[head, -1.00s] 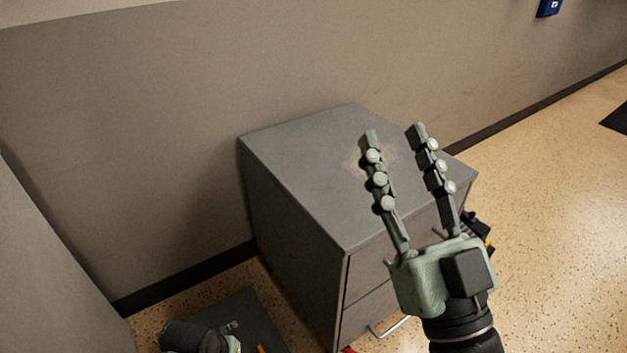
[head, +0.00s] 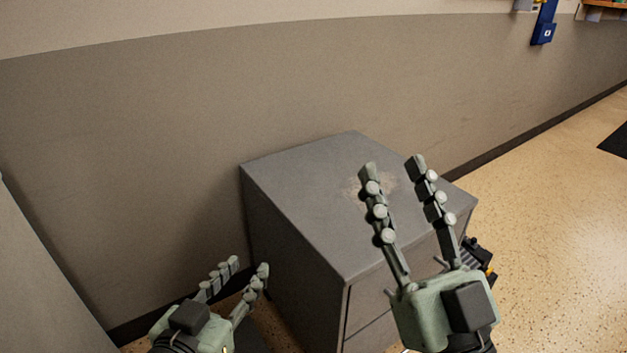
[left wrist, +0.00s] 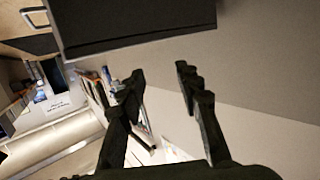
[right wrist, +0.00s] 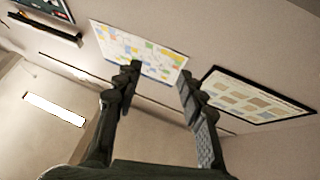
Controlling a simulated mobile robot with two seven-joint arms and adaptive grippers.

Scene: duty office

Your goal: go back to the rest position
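My right gripper (head: 394,166) stands fingers up in the head view, in front of the grey drawer cabinet (head: 300,196). Its two fingers are apart with nothing between them; the right wrist view also shows the gripper (right wrist: 160,78) open and empty. My left gripper (head: 248,266) is at the lower left of the head view, left of the cabinet, fingers pointing up. Its fingers are apart and empty, as the left wrist view shows (left wrist: 160,78). Part of the cabinet's drawer front is hidden behind the right gripper.
A plain wall (head: 140,130) runs behind the cabinet. A grey panel (head: 45,280) stands at the left edge. Bare speckled floor (head: 550,210) lies to the right, with a dark mat (head: 615,140) at the far edge. A blue wall item (head: 543,33) hangs at the upper right.

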